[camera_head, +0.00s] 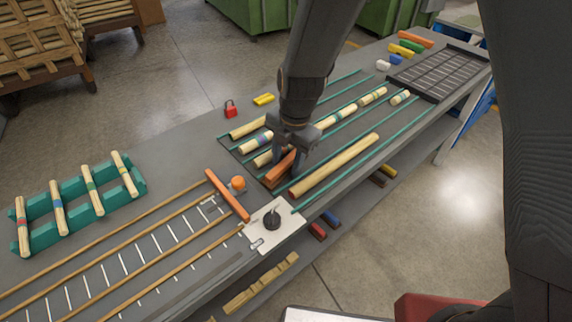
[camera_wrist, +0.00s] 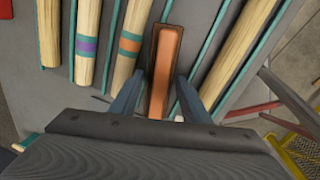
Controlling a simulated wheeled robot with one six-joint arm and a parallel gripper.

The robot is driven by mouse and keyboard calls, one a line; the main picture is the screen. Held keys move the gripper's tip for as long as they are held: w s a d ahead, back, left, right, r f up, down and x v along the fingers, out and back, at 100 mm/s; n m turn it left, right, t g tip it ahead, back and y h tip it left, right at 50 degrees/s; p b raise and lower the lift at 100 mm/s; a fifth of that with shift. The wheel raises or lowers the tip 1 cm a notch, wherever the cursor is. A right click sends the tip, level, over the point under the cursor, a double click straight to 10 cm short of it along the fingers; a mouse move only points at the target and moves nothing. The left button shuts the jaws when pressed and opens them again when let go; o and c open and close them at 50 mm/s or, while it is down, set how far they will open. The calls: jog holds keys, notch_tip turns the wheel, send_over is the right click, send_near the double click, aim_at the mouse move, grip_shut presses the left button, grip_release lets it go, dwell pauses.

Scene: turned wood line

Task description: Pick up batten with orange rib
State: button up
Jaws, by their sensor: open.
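The batten with the orange rib (camera_head: 280,171) is a short dark brown piece with an orange strip along its top. It lies in the slotted area of the bench, partly hidden by my gripper in the head view. In the wrist view the batten (camera_wrist: 167,48) runs lengthwise between my fingers. My gripper (camera_head: 289,157) is open over it, one finger on each side. In the wrist view my gripper (camera_wrist: 157,88) shows gaps between both fingers and the batten; I cannot tell how far the fingertips reach down.
Banded wooden rods (camera_wrist: 127,42) lie left of the batten and a plain rod (camera_wrist: 237,50) lies right, split by teal rails. A teal rack (camera_head: 43,236) stands left.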

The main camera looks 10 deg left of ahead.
jog(key=c, duration=0.8)
jog(key=shift+c, duration=0.2)
